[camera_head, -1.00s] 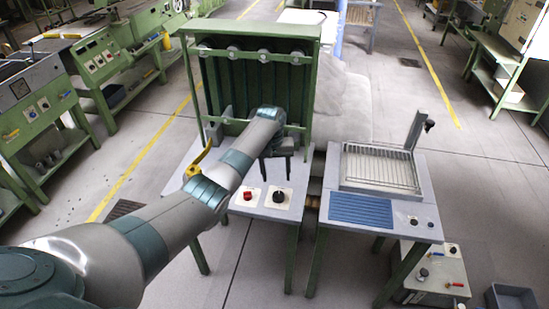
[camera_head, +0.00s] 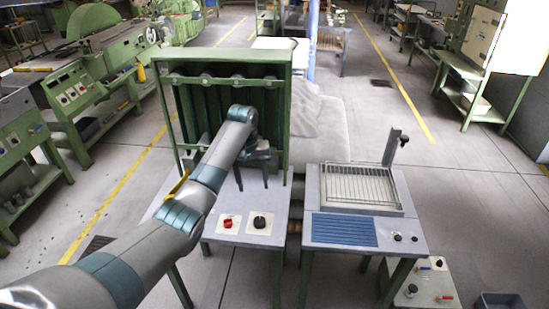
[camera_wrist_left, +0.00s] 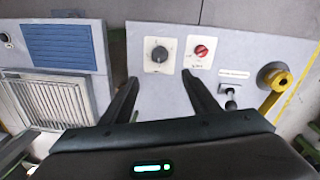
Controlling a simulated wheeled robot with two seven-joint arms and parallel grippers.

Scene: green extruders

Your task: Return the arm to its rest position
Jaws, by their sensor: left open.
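My left gripper (camera_head: 252,185) is open and empty, with its two dark fingers apart. It hangs in front of the green frame (camera_head: 290,120), over the grey table panel (camera_head: 205,236). In the left wrist view its fingers (camera_wrist_left: 160,77) point toward the black knob (camera_wrist_left: 159,53) and the red knob (camera_wrist_left: 201,51), with nothing between them. In the head view the red knob (camera_head: 227,223) and black knob (camera_head: 260,222) sit nearer the table's front edge than the fingertips. My right gripper is not in view.
A yellow handle (camera_head: 178,185) stands by the frame's left side, partly behind my arm; it also shows in the wrist view (camera_wrist_left: 276,78). A table with a wire grid (camera_head: 358,186) and blue slatted panel (camera_head: 343,230) stands to the right. Floor (camera_head: 470,215) is open farther right.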

